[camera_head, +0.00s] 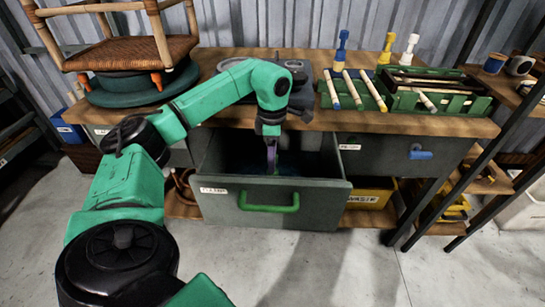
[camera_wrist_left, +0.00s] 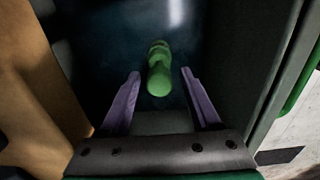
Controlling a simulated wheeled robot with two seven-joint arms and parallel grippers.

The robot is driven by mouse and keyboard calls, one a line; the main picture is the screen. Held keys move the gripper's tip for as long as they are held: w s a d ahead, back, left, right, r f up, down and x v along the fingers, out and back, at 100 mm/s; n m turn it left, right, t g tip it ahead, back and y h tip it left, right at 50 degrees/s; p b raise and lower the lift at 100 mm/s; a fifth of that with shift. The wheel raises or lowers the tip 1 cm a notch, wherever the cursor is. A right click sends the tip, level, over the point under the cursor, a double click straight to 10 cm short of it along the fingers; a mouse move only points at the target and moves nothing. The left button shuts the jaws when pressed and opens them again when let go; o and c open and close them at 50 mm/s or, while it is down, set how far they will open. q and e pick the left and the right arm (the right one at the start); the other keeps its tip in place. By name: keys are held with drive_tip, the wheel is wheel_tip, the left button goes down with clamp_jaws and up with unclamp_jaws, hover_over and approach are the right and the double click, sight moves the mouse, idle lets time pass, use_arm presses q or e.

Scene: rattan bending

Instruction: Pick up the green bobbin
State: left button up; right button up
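The green bobbin (camera_wrist_left: 159,70) lies in the open drawer, on its dark floor, in the left wrist view. My left gripper (camera_head: 271,160) reaches down into the drawer (camera_head: 268,213) from above. In the left wrist view its two purple fingers (camera_wrist_left: 160,85) are spread wide, with the bobbin seen between and just beyond the tips. The gripper is open, and nothing shows gripped in it. My right gripper is in neither view.
The drawer's green handle (camera_head: 268,204) faces me. The workbench top holds a chair (camera_head: 125,52), and blue, yellow (camera_head: 386,48) and white bobbins stand by green racks (camera_head: 438,98) with sticks. A yellow bin (camera_head: 370,193) sits below right. The drawer walls stand close around my gripper.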

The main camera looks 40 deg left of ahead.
use_arm(q)
clamp_jaws()
idle(1.2)
